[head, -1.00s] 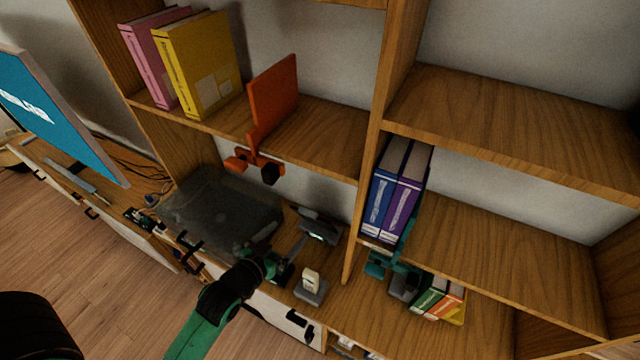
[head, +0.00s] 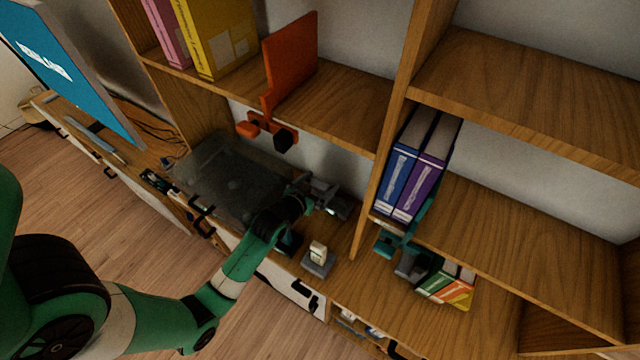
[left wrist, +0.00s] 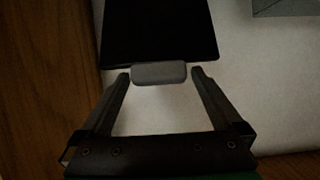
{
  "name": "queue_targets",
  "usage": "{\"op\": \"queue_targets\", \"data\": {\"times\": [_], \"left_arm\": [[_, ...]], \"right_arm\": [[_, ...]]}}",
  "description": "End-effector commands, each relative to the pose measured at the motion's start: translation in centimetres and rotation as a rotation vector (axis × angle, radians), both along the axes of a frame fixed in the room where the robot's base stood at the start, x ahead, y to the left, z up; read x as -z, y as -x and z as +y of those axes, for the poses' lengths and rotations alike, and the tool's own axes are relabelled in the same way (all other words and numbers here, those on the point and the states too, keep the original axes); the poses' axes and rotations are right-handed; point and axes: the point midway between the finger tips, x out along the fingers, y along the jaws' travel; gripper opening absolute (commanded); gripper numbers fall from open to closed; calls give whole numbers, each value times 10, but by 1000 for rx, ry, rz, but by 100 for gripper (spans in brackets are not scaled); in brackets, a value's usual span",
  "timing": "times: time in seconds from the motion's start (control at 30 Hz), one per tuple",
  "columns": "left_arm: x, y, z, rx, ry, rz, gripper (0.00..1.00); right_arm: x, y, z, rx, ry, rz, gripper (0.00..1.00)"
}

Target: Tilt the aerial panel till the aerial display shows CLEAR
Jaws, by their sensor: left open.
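My left gripper (head: 312,188) is open at the grey device (head: 340,208) on the lower shelf surface, which has a small pale green lit spot too small to read. In the left wrist view, a dark flat panel (left wrist: 158,30) with a rounded grey tab (left wrist: 158,74) at its lower edge lies ahead. The open fingers (left wrist: 160,77) stand on either side of the tab, with a gap visible on each side. I cannot read CLEAR or any other word on a display. My right gripper is not in view.
A small cream unit on a grey base (head: 318,256) stands just in front. A smoky translucent box (head: 228,178) is to the left. An orange bookend (head: 290,60) with a clamp juts from the shelf above. Blue and purple binders (head: 405,170) stand right of the upright divider.

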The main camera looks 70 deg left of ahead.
Motion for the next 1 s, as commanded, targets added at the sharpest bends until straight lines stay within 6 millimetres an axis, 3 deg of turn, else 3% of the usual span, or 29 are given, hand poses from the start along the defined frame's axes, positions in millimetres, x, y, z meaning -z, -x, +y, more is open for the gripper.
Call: {"op": "queue_targets", "data": {"times": [0.27,0.8,1.0], "left_arm": [[1,-2,1,0,1,1,100],[1,-2,1,0,-1,1,3],[1,-2,1,1,0,0,0]], "right_arm": [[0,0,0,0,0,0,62],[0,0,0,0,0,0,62],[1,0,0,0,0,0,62]]}}
